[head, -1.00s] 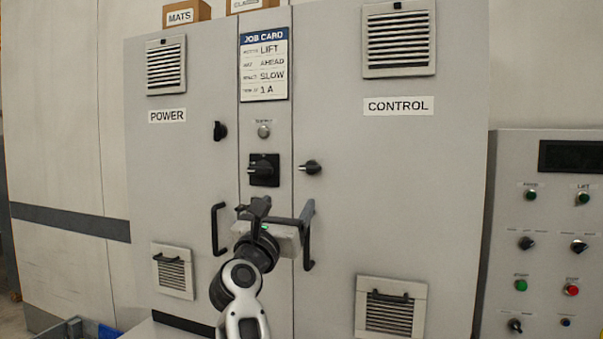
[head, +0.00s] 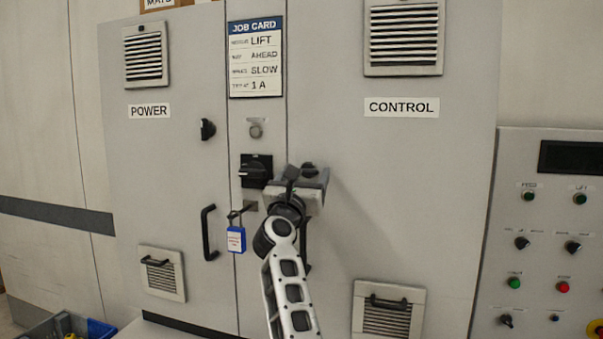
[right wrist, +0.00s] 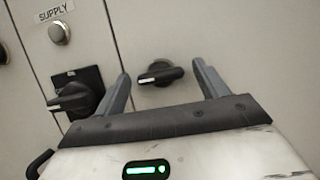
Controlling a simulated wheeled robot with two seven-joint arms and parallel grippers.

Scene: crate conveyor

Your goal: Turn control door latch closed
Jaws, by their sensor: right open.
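The control door latch (right wrist: 160,75) is a small black knob with a white mark on its left end. In the right wrist view it sits between the fingers of my right gripper (right wrist: 162,73), its handle roughly level. My right gripper (head: 308,178) is open, with one finger on each side of the latch; whether they touch it I cannot tell. In the head view the gripper partly hides the latch (head: 309,168). The control door (head: 410,200) is a grey panel and looks shut. My left gripper is not in view.
Close to the left is a black rotary switch (head: 255,170), also in the right wrist view (right wrist: 75,97). A blue padlock (head: 236,239) hangs below it. The power door (head: 160,200) has its own black latch (head: 207,129). A control panel (head: 545,220) stands at right.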

